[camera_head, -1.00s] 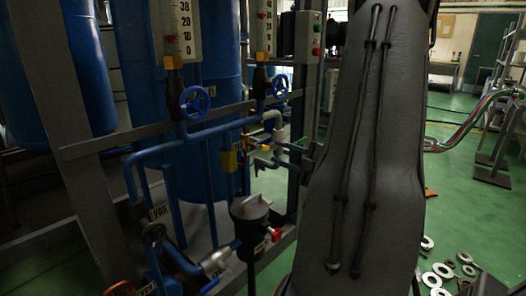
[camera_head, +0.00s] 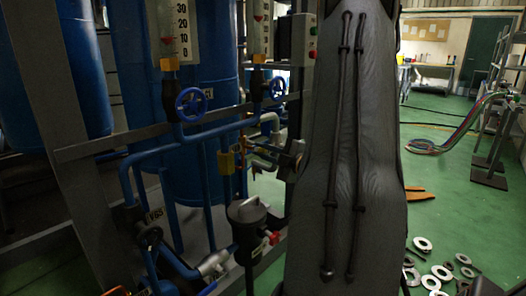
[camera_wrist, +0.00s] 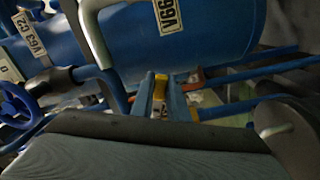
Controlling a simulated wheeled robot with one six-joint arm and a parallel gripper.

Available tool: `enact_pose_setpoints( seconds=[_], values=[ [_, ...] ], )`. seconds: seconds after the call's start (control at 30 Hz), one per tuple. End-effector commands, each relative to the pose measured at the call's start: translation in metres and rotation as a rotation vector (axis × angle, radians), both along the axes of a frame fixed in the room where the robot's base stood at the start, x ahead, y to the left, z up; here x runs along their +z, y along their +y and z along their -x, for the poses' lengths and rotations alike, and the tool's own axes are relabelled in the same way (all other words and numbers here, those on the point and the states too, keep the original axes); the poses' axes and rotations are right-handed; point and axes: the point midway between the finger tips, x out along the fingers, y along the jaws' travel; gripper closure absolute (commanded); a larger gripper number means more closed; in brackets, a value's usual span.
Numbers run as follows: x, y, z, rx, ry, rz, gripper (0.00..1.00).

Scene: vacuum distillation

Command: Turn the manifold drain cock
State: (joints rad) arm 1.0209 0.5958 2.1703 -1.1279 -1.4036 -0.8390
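The blue pipe manifold (camera_head: 205,131) stands in front of a blue tank at the left of the head view. A small yellow valve body (camera_head: 227,163) sits on its vertical pipe; I cannot tell whether this is the drain cock. In the wrist view, my gripper (camera_wrist: 162,90) shows two blue-grey fingers with a gap between them. A yellow piece (camera_wrist: 161,86) shows in the gap; I cannot tell whether it is touched or lies beyond. An orange-red part (camera_wrist: 194,76) is just right of the fingers. In the head view my arm hides the gripper.
Blue handwheels (camera_head: 193,104) sit on the upper pipe. A dark canister with a red knob (camera_head: 246,213) stands low beside the arm. Metal rings (camera_head: 422,243) lie on the green floor at right. A large blue tank (camera_wrist: 185,40) fills the upper wrist view.

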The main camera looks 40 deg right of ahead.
Motion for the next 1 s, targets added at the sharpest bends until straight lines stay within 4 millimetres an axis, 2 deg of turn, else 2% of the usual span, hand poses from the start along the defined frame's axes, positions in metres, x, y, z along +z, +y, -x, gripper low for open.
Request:
enact_pose_setpoints(
  seconds=[0.17,0.6,0.93,0.97,1.0],
  values=[
    [0.0,-0.001,0.0,0.0,-0.001,0.017,1.0],
    [0.016,-0.004,0.0,-0.001,-0.031,0.394,1.0],
    [0.017,-0.004,0.0,-0.001,-0.032,0.411,1.0],
    [0.017,-0.004,0.0,-0.001,-0.032,0.411,0.81],
    [0.017,-0.004,0.0,-0.001,-0.033,0.411,0.74]
  ],
)
